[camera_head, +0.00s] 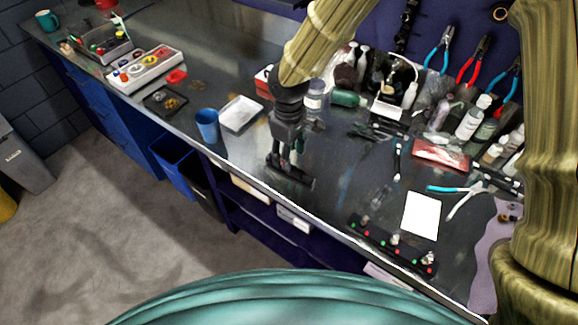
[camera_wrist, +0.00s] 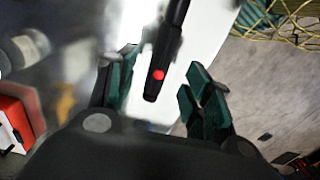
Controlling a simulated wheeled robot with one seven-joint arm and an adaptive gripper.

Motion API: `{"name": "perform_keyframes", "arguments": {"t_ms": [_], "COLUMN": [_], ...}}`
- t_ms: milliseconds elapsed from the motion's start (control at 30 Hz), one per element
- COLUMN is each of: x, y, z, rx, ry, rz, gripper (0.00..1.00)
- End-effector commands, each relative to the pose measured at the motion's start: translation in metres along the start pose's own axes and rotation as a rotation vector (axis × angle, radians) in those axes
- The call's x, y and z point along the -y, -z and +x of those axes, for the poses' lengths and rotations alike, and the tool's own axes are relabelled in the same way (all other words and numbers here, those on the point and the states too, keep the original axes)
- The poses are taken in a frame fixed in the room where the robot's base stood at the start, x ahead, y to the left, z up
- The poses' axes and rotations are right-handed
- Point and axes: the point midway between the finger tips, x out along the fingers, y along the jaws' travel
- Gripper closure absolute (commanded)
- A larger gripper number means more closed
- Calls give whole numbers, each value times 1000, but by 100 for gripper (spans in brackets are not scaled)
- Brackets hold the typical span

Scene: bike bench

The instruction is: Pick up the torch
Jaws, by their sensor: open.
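A slim black torch with a red button (camera_wrist: 167,50) shows in the wrist view, between the two dark green finger pads and just beyond them. My gripper (camera_wrist: 158,72) is open, with a finger on either side of the torch's near end and a gap visible on each side. In the head view, my gripper (camera_head: 287,157) points down over the front part of the bench, near its front edge. A dark bar-like shape (camera_head: 300,181) lies below it there; I cannot tell for sure that it is the torch. The fingers partly cover that spot.
A blue cup (camera_head: 207,125) and a white tray (camera_head: 240,114) stand left of my gripper. A dark strip with coloured lights (camera_head: 393,244) and a white card (camera_head: 421,215) lie to the right. Bottles and pliers crowd the back. The bench's front edge is close.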

Motion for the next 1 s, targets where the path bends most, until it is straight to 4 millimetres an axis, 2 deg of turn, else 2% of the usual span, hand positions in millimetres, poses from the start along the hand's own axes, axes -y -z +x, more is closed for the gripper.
{"name": "perform_keyframes", "arguments": {"t_ms": [133,500,867,1000], "x": [0,1,0,0], "y": [-1,-2,-1,-1], "z": [8,45,51,50], "rx": [3,2,1,1], "ry": [1,1,0,0], "rz": [0,-1,1,1], "gripper": [50,50,50,75]}}
